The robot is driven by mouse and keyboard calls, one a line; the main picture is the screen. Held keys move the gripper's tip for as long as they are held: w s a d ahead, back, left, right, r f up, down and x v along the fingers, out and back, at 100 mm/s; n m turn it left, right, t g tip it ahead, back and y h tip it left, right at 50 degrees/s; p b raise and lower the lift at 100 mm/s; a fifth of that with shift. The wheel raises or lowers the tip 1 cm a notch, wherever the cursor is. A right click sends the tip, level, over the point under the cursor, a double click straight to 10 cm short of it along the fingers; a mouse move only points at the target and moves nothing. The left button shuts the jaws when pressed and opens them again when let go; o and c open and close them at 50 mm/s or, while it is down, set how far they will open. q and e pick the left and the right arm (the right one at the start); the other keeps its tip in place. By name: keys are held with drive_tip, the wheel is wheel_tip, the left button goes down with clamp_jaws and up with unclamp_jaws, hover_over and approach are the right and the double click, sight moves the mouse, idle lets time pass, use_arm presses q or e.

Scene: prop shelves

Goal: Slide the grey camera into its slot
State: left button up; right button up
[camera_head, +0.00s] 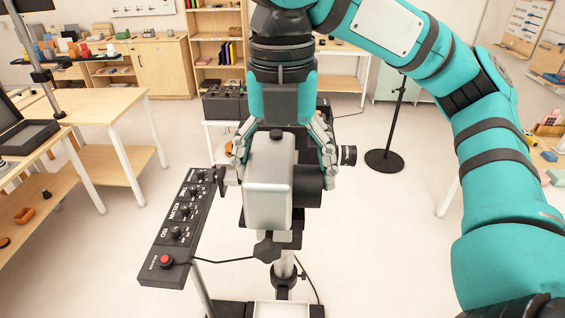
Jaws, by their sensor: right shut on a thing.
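The grey camera (268,185) is upright near the middle of the head view, with a black lens part on its right side. My right gripper (283,170) comes down from above and is shut on the grey camera, one finger on each side. The camera is directly over a black mount on a stand (283,268). The slot itself is hidden behind the camera body, so I cannot tell whether the camera is seated in it. My left gripper is not in view.
A black control panel (180,228) with knobs and a red button (166,261) stands close to the left of the camera. A cable runs from it to the stand. A wooden table (95,105) is at the left, and a black round-based pole (385,160) stands behind right.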

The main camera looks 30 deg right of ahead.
drive_tip(key=o, duration=1.5)
wheel_tip(320, 180, up, 12)
drive_tip(key=shift+a+r, duration=0.1)
drive_tip(key=shift+a, duration=0.05)
